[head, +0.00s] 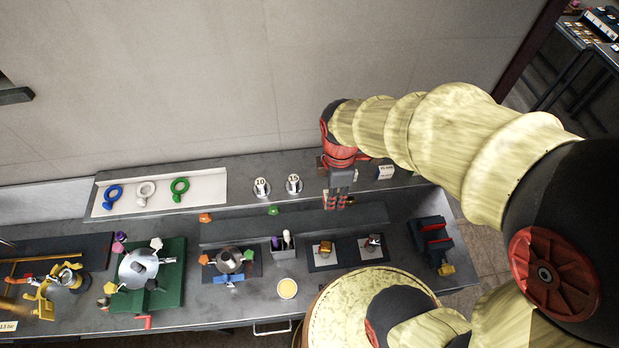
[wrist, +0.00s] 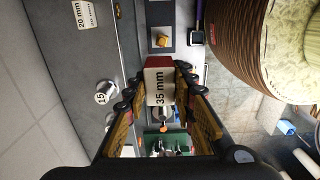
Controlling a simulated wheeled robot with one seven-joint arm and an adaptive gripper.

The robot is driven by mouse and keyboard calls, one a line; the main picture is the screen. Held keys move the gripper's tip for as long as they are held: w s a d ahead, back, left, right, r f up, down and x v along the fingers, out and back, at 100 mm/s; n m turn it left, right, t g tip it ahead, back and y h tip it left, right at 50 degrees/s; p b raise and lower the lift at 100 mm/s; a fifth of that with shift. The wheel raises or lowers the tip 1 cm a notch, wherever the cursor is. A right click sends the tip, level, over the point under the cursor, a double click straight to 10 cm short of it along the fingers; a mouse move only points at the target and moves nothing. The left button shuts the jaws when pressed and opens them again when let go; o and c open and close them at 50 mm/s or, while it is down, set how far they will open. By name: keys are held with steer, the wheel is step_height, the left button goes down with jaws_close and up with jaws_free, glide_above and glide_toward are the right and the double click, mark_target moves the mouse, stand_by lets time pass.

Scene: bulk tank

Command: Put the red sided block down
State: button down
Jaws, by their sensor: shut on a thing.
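The red sided block (wrist: 158,88) has a white face marked "35 mm" and a red side at its far end in the wrist view. My gripper (wrist: 158,78) is shut on it, with a finger at each side of the block. In the head view my gripper (head: 338,200) hangs over the back part of the bench, near the raised rear ledge. The block is hard to make out between the fingers there. I cannot tell how high the block is above the bench.
A block marked "20 mm" (wrist: 87,13) stands on the rear ledge (head: 235,178), right of my gripper in the head view. Round pieces marked "10" (head: 261,188) and "15" (head: 294,185) stand left of it. Dark pads (head: 345,254) with small parts lie in front. A dark red vise-like device (head: 432,240) stands right.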

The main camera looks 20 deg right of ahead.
steer(key=w+f+b, duration=0.2)
steer(key=w+f, duration=0.1)
steer(key=w, duration=0.1)
steer(key=w+f+b, duration=0.1)
steer(key=w+f, duration=0.1)
steer(key=w, duration=0.3)
steer(key=w+f+b, duration=0.2)
steer(key=w+f, duration=0.1)
steer(key=w, duration=0.1)
steer(key=shift+w+a+f+b, duration=0.15)
steer(key=shift+f+b, duration=0.15)
steer(key=shift+b, duration=0.05)
steer(key=shift+w+f, duration=0.3)
steer(key=shift+w, duration=0.05)
steer(key=shift+w+f+b, duration=0.15)
steer(key=shift+f+b, duration=0.1)
steer(key=shift+b, duration=0.05)
steer(key=shift+w+f+b, duration=0.2)
steer(key=shift+f+b, duration=0.8)
steer(key=shift+f, duration=0.65)
steer(key=shift+f, duration=0.2)
steer(key=c, duration=1.6)
jaws_free()
steer(key=shift+o, duration=0.6)
